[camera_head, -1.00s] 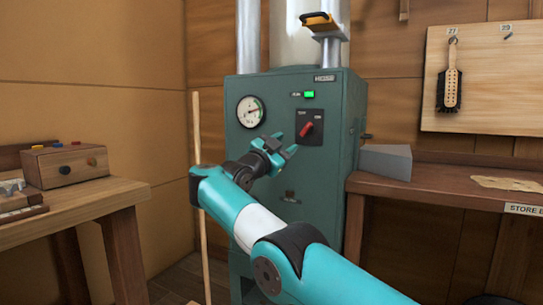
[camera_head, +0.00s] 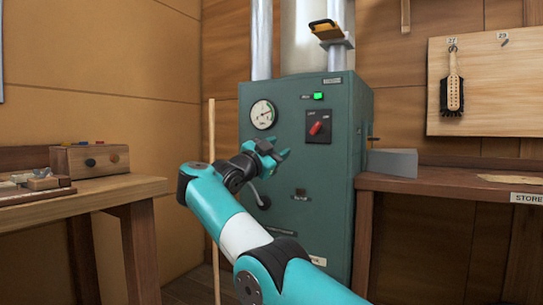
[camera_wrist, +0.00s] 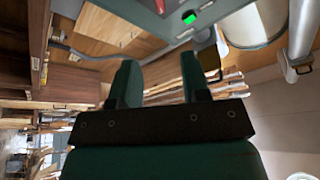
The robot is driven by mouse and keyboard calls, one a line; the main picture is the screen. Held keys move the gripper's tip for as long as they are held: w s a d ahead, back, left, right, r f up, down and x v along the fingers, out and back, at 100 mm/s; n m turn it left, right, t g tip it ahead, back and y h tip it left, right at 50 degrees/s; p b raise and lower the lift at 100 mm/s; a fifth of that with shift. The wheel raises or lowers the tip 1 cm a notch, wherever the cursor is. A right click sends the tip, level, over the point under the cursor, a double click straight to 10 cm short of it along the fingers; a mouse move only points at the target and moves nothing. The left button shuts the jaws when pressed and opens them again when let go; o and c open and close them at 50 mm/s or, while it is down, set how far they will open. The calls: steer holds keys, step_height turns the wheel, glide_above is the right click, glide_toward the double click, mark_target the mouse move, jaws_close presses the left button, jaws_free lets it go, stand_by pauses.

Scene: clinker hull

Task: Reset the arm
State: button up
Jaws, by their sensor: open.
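My gripper (camera_head: 277,153) is in front of the green machine cabinet (camera_head: 340,215) in the head view, below the gauge and left of the red switch. In the wrist view its two fingers (camera_wrist: 160,80) stand apart with nothing between them. The arm reaches up from the lower right, bent at the wrist. I cannot tell the exact gap between the gripper and the cabinet face. The red rotary switch (camera_head: 317,129) and a lit green lamp (camera_head: 318,96) are on the cabinet front; the lamp also shows in the wrist view (camera_wrist: 189,17).
A round gauge (camera_head: 263,114) is on the cabinet. A wooden pole (camera_head: 212,190) leans beside it. A bench (camera_head: 100,193) with a wooden box (camera_head: 90,160) stands left. A right bench (camera_head: 440,184) holds a grey wedge (camera_head: 392,162). A brush (camera_head: 452,92) hangs on a board.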

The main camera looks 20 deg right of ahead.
steer(key=w+a+r+n+t+y, duration=0.35)
steer(key=w+n+t+y, duration=0.3)
steer(key=n+y, duration=0.3)
steer(key=s+a+f+n+g+y, duration=0.3)
steer(key=s+a+f+n+y, duration=0.35)
steer(key=f+n+y, duration=0.2)
steer(key=s+a+f+n+g+y, duration=0.15)
steer(key=s+f+n+g, duration=0.35)
steer(key=s, duration=1)
steer(key=s+a+f+n+g+y, duration=0.1)
steer(key=s+f+n+g+y, duration=0.15)
steer(key=s+f, duration=0.85)
steer(key=s+a+f+n+g+y, duration=0.15)
steer(key=s+g, duration=0.35)
steer(key=s, duration=1.4)
step_height(320, 180, up, 36)
steer(key=p, duration=3.6)
steer(key=shift+n, duration=0.3)
